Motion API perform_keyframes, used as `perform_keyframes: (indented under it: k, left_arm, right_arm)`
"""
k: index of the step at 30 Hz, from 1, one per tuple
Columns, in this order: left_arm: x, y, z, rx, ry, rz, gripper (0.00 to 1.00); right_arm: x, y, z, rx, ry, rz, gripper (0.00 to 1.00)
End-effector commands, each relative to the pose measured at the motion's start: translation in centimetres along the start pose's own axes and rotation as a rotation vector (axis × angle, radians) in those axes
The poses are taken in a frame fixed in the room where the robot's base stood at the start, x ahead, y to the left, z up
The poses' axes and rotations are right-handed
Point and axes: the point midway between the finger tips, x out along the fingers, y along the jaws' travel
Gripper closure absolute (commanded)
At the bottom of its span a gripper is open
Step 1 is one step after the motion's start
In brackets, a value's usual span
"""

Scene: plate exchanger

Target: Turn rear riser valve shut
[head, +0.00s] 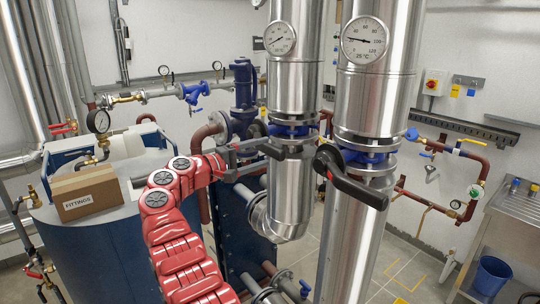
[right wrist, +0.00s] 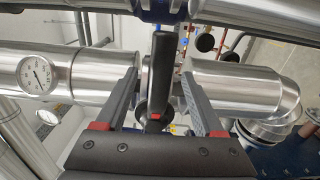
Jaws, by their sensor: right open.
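The rear riser (head: 293,85) is the left of two shiny steel pipes in the head view, with a dial thermometer (head: 280,38). Its valve has a blue flange (head: 290,131) and a black handle (head: 273,151), partly hidden by my right gripper (head: 263,153). In the right wrist view the black handle (right wrist: 161,75) lies between the two open fingers (right wrist: 159,85) of my right gripper, crosswise to the pipe. A red mark shows near its lower end. I cannot tell whether either finger touches it. My left gripper is not in view.
The front riser (head: 375,100) stands close on the right, with its own black lever (head: 352,182) sticking out. A blue tank (head: 85,240) with a cardboard box (head: 87,193) is at the left. A sink (head: 518,205) and a blue bucket (head: 491,276) are at the right.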

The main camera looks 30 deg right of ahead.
Motion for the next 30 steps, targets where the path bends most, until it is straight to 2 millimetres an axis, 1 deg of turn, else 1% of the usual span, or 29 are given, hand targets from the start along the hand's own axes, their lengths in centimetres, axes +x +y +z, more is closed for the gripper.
perform_keyframes:
  k: [1, 6, 11, 12, 14, 16, 21, 30]
  left_arm:
    - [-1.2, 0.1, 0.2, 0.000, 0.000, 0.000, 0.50]
    - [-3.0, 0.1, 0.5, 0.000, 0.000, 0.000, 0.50]
    - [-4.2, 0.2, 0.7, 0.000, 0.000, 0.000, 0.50]
    - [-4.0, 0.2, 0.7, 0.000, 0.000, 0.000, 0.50]
    - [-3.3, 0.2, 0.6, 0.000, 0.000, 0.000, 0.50]
    - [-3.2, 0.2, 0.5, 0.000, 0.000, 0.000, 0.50]
    - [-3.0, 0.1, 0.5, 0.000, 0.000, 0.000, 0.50]
    - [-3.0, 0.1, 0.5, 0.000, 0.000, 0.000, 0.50]
  right_arm:
    - [-1.4, -0.6, -0.1, 0.001, 0.006, 0.000, 0.30]
    - [-6.1, -0.5, -0.1, 0.003, 0.006, -0.001, 0.30]
    - [-10.2, -0.2, -0.1, 0.001, 0.006, 0.001, 0.30]
    - [-10.8, 0.1, 0.0, 0.000, 0.002, 0.001, 0.30]
    - [-11.4, 0.3, -0.2, 0.000, 0.003, -0.003, 0.30]
    - [-12.2, 0.2, -0.3, -0.002, 0.007, -0.003, 0.30]
    - [-13.1, 0.2, -0.1, 0.002, 0.003, -0.001, 0.30]
    - [-13.2, 0.1, 0.0, 0.002, 0.001, 0.000, 0.30]
